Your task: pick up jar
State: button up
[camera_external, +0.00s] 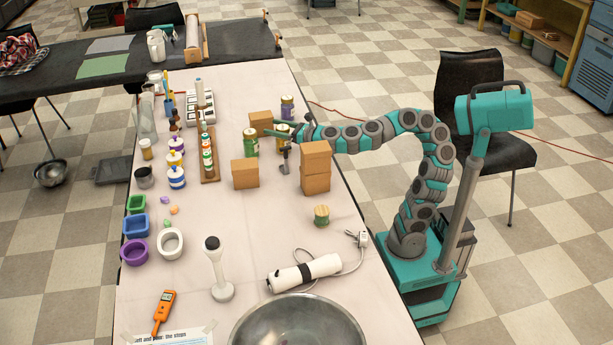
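Several jars show in the outside view, and I cannot tell which one the task means. A green jar with a yellowish lid (251,142) stands left of my gripper (285,138). A jar with a purple lid (287,108) stands just behind the gripper. A yellowish jar (282,130) is close to the fingers and partly hidden by them. A short green jar (321,216) stands alone nearer the camera. My gripper reaches in low from the right, among the jars and boxes. Its fingers are small and overlapped here, so their opening and any contact are unclear.
A bottle rack (208,165) stands left. A white stand (218,270) and metal bowl (298,325) are in front. Mid-table is fairly clear.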

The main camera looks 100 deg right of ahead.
grip_shut()
dwell(0.4)
jog(key=shift+r, duration=0.1)
jog(key=shift+r+p, duration=0.35)
jog(key=shift+r, duration=0.5)
notch_tip(320, 180, up, 2)
jog(key=shift+r+p, duration=0.1)
jog(key=shift+p, duration=0.25)
jog(key=s+d+r+v, duration=0.1)
jog(key=s+d+v, duration=0.1)
jog(key=v, duration=1.3)
jog(key=shift+s+p, duration=0.25)
jog(key=shift+p, duration=0.15)
